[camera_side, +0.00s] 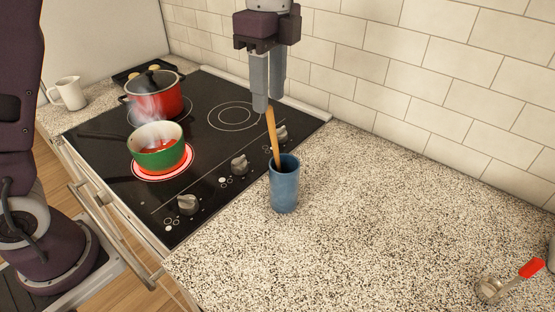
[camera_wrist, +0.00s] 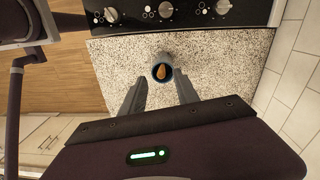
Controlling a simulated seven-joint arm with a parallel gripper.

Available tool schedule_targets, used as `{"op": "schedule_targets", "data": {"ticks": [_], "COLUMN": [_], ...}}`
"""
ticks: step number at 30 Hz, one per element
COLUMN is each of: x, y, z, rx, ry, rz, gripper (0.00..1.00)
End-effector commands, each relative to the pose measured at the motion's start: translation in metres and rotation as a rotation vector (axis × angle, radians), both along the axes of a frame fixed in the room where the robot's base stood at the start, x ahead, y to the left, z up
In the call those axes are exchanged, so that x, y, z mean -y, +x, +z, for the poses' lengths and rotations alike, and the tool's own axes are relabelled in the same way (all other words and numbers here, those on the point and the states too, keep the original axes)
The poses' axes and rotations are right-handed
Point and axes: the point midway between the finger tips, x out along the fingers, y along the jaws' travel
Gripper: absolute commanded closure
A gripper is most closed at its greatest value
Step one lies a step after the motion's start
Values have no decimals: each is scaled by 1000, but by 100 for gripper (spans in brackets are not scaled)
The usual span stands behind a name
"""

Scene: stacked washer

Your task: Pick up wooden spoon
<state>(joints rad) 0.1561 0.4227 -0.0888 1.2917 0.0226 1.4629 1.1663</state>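The wooden spoon (camera_side: 273,136) stands tilted in a blue cup (camera_side: 285,190) on the speckled counter, its handle end sticking up out of the rim. In the wrist view the spoon (camera_wrist: 160,72) shows end-on inside the cup (camera_wrist: 163,60), ahead of my fingers and between their lines. My gripper (camera_side: 268,108) points down just above the top of the spoon. In the wrist view my gripper (camera_wrist: 160,95) has its two fingers spread wide apart with nothing between them. The spoon's lower part is hidden in the cup.
A steaming green pot (camera_side: 158,152) sits on a glowing red burner of the black cooktop (camera_side: 205,125). A red lidded pot (camera_side: 153,97) stands behind it. A white pitcher (camera_side: 69,93) is at the left. A red-handled utensil (camera_side: 508,282) lies at the right front. The counter right of the cup is clear.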

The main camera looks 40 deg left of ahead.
Motion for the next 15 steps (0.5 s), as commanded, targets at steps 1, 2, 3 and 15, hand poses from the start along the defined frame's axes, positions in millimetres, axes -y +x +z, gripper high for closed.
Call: {"op": "schedule_targets", "data": {"ticks": [1,2,3,15], "x": [0,0,0,6], "y": [-1,-1,-1,0], "z": [-7,-10,-14,-78], "rx": [-2,-1,-1,-1], "ry": [1,0,0,1], "rz": [1,2,2,5], "gripper": [63,63,63,63]}}
